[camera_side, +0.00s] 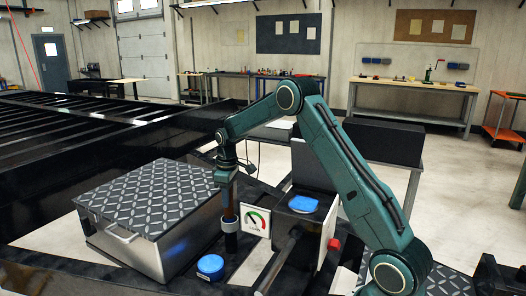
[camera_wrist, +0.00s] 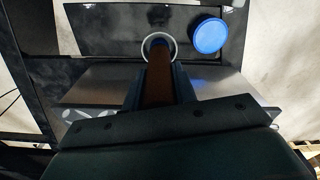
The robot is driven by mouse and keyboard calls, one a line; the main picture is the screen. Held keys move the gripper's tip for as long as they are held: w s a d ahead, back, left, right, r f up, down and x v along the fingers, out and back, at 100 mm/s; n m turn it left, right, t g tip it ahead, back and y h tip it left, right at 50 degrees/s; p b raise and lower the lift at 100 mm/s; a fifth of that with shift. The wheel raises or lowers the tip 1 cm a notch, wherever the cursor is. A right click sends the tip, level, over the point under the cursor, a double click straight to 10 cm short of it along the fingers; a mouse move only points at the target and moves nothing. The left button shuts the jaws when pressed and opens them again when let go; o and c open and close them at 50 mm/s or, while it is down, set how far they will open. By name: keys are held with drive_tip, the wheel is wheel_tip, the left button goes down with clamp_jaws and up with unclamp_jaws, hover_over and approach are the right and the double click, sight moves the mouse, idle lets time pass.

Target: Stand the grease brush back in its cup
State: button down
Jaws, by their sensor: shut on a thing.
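My gripper (camera_wrist: 159,88) is shut on the brown handle of the grease brush (camera_wrist: 158,72). How deep the brush reaches is hidden. In the side view the brush is hardly distinguishable from the dark fingers.
A blue round cap (camera_side: 210,265) lies near the cup's foot; it also shows in the wrist view (camera_wrist: 209,35). A metal box with a tread-plate lid (camera_side: 150,205) stands close on the left. A gauge plate (camera_side: 256,219) and a blue-topped housing (camera_side: 303,204) stand close on the right.

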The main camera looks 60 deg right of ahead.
drive_tip(key=c, duration=1)
unclamp_jaws()
drive_tip(key=shift+c, duration=0.2)
wheel_tip(320, 180, up, 14)
drive_tip(key=shift+s+f, duration=0.15)
drive_tip(key=shift+f, duration=0.05)
drive_tip(key=shift+r, duration=0.15)
idle(0.4)
